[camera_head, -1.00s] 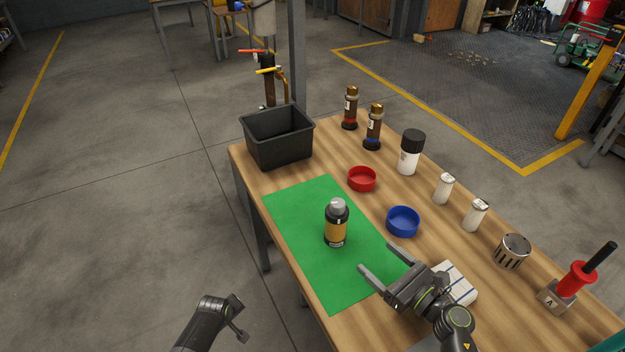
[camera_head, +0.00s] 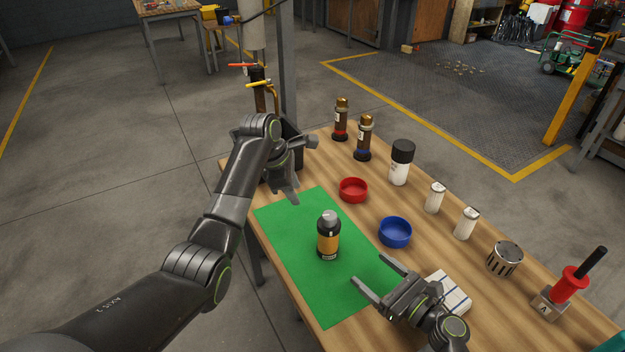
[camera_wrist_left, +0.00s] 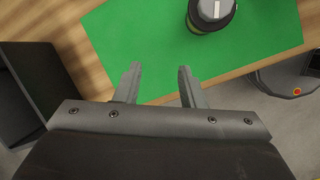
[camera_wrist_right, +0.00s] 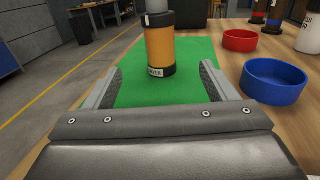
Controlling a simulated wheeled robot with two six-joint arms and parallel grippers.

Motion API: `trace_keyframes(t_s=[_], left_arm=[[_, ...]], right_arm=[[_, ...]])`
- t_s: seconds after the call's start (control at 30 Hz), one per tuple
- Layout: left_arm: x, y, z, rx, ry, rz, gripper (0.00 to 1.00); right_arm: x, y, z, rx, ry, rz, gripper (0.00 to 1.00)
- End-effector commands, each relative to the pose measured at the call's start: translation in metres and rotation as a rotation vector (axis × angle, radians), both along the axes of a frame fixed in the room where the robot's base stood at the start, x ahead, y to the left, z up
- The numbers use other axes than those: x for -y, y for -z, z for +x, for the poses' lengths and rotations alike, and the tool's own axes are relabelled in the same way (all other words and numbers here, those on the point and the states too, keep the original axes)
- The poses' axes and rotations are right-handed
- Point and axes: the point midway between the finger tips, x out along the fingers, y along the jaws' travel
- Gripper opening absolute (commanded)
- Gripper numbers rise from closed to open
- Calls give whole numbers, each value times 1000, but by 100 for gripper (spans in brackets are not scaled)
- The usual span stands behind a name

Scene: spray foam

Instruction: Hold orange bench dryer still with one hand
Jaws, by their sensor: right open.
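The orange bench dryer (camera_head: 328,236), a black bottle with an orange band and grey cap, stands upright on the green mat (camera_head: 300,285). It also shows at the top of the left wrist view (camera_wrist_left: 212,12) and ahead in the right wrist view (camera_wrist_right: 160,45). My left gripper (camera_head: 303,171) is open and empty above the mat's far end, apart from the bottle. My right gripper (camera_head: 370,270) is open and empty low over the mat's near right side, with its fingers pointing towards the bottle but not touching it.
A red dish (camera_head: 353,190) and a blue dish (camera_head: 395,232) sit right of the mat. Brown bottles (camera_head: 364,138), a white black-capped bottle (camera_head: 401,163), white canisters (camera_head: 435,198) and a slotted metal cup (camera_head: 505,259) line the far side. My left arm mostly hides the black bin (camera_wrist_left: 30,90).

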Motion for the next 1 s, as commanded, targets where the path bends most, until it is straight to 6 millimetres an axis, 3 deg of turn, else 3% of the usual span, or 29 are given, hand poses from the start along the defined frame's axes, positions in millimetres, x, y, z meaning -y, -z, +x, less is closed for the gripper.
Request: trace_keyframes(t_s=[0.1,0.3,0.57,1.0], left_arm=[[27,-30,-16,-78,66,-35,36],[47,-56,-35,-156,133,-55,36],[50,-60,-38,-170,145,-57,36],[49,-59,-38,-168,143,-56,36]], right_arm=[[0,0,0,0,0,0,79],[0,0,0,0,0,0,79],[-16,-1,16,1,-1,2,79],[-77,-1,77,-1,-2,2,79]])
